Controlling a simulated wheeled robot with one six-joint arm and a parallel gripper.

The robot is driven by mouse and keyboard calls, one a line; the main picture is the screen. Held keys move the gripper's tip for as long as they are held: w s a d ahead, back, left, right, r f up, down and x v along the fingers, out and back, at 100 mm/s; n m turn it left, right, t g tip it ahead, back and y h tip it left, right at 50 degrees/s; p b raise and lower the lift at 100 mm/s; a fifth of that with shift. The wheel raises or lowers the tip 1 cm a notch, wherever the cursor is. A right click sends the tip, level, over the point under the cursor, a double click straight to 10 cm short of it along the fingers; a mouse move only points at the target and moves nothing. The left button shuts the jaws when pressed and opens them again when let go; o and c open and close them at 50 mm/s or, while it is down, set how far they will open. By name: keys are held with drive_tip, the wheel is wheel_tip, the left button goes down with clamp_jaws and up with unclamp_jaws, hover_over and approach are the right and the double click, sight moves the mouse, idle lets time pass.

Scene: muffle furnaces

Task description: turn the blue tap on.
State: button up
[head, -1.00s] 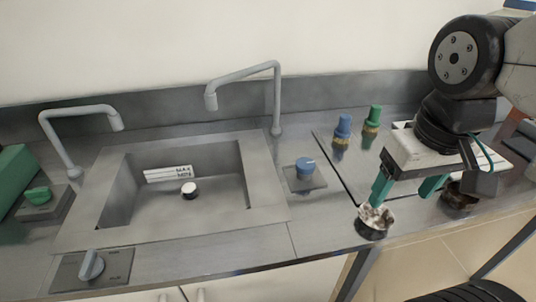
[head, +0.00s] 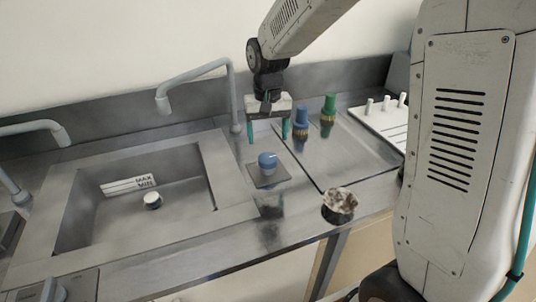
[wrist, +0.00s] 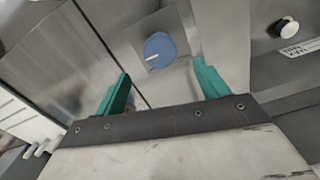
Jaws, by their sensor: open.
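The blue tap (head: 267,161) is a round blue knob on a square metal plate, on the counter to the right of the sink. In the wrist view the blue knob (wrist: 159,50) shows a pale line on its top and lies beyond the fingertips, roughly centred between them. My gripper (head: 268,140) has two teal fingers pointing down and stands over the counter, behind the knob in the head view. In the wrist view my gripper (wrist: 163,80) is open with nothing between its fingers. No contact with the knob shows.
The sink (head: 150,190) with a spout (head: 195,80) lies at left. A blue-capped fitting (head: 302,122) and a green-capped fitting (head: 328,110) stand close to the right of my gripper. A dark bowl with crumpled contents (head: 339,204) stands near the counter's front edge.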

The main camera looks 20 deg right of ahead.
sight(268, 157)
wheel_tip(268, 157, down, 8)
drive_tip(key=shift+r, duration=0.1)
idle(0.4)
drive_tip(key=c, duration=1)
